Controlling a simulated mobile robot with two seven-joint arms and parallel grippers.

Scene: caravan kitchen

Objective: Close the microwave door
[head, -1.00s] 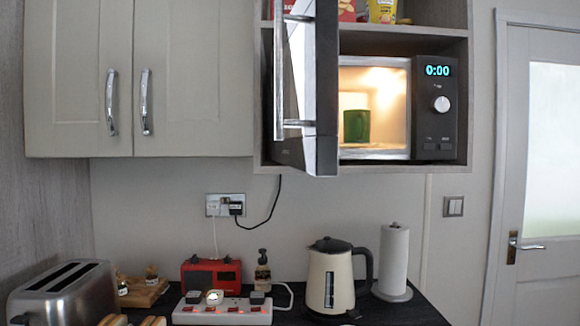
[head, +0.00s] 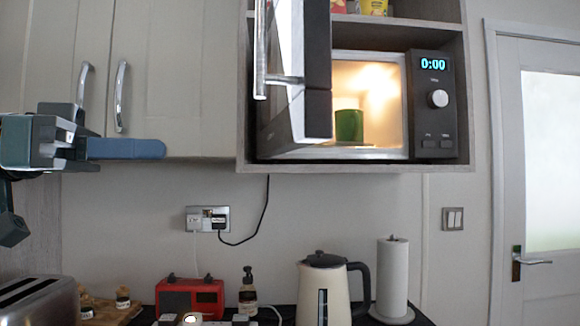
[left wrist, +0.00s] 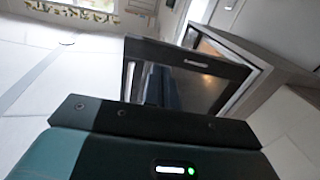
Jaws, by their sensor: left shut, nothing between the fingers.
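The microwave (head: 432,105) sits in an open shelf at the upper right, lit inside, its display reading 0:00. A green mug (head: 349,126) stands inside it. Its door (head: 316,80) is wide open, swung out toward me on its left side, with a long metal handle (head: 261,60). The left wrist view also shows the open door (left wrist: 200,72), tilted in the picture. My left gripper (head: 162,148) is shut and empty, in front of the left cupboard doors, left of the microwave door and apart from it. My right gripper is out of view.
Grey cupboards with metal handles (head: 120,97) fill the upper left. Below are a toaster (head: 40,300), a red radio (head: 190,296), a soap bottle (head: 248,290), a kettle (head: 323,290) and a paper towel roll (head: 392,278). The wall between cupboards and counter is mostly clear.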

